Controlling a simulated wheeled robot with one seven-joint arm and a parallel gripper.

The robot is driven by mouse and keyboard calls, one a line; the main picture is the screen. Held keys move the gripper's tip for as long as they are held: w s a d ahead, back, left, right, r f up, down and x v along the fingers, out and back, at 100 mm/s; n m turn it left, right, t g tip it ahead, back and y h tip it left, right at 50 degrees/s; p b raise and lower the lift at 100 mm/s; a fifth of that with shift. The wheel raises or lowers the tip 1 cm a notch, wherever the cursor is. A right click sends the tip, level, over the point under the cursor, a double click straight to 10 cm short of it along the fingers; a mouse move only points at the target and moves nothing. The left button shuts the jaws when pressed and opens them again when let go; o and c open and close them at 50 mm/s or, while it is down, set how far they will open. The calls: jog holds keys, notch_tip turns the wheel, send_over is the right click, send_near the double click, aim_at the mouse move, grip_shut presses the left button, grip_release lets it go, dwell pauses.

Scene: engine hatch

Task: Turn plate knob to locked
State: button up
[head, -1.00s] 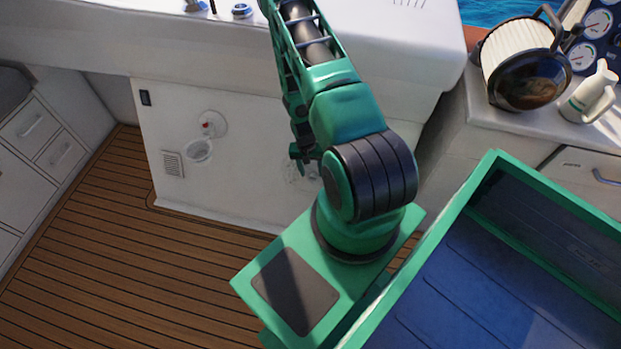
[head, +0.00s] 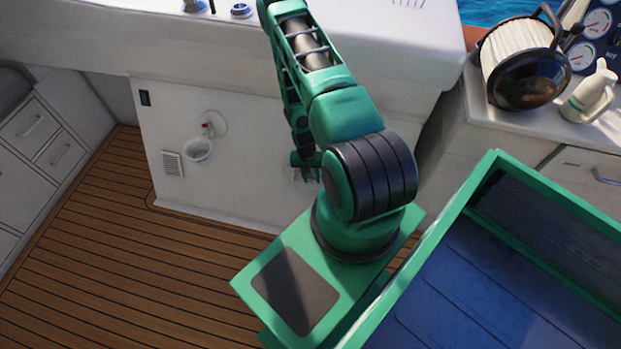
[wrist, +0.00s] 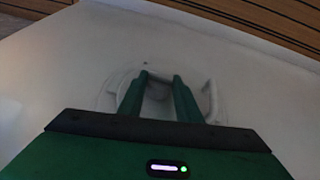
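A round plate (wrist: 118,84) on the white cabinet front shows dimly in the wrist view, with a pale knob (wrist: 157,92) near its middle and a light curved handle shape (wrist: 210,100) at its right. My gripper (wrist: 159,76) points at the plate. Its two green fingers are apart, one on each side of the knob. Whether they touch it I cannot tell. In the head view my gripper (head: 305,165) is at the cabinet front, and my arm hides most of the plate. The knob's setting is not readable.
A counter (head: 530,120) at right carries a filter (head: 520,65) and a jug (head: 592,92). Wooden floor (head: 110,240) is clear at left.

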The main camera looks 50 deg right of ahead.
jog(key=shift+d, duration=0.1)
jog(key=shift+w+f+n+g+h, duration=0.1)
jog(key=shift+w+n+g+h, duration=0.15)
jog(key=shift+n+g+h, duration=0.45)
jog(key=g+h, duration=0.1)
jog(key=n+g+h, duration=0.2)
jog(key=g, duration=0.1)
jog(key=shift+w+a+f+h, duration=0.25)
jog(key=shift+w+a+h, duration=0.1)
jog(key=shift+h, duration=0.05)
jog(key=n+g+h, duration=0.2)
jog(key=h, duration=0.1)
jog(key=shift+w+a+f+n+h, duration=0.1)
jog(key=shift+a+f+n+h, duration=0.1)
jog(key=shift+f+n+h, duration=0.1)
jog(key=shift+a+f+n+g+h, duration=0.1)
jog(key=shift+n+g+h, duration=0.2)
jog(key=shift+n+h, duration=0.4)
jog(key=shift+a+f+n+g+h, duration=0.1)
jog(key=shift+n+g+h, duration=0.25)
jog(key=shift+h, duration=0.55)
jog(key=o, duration=1)
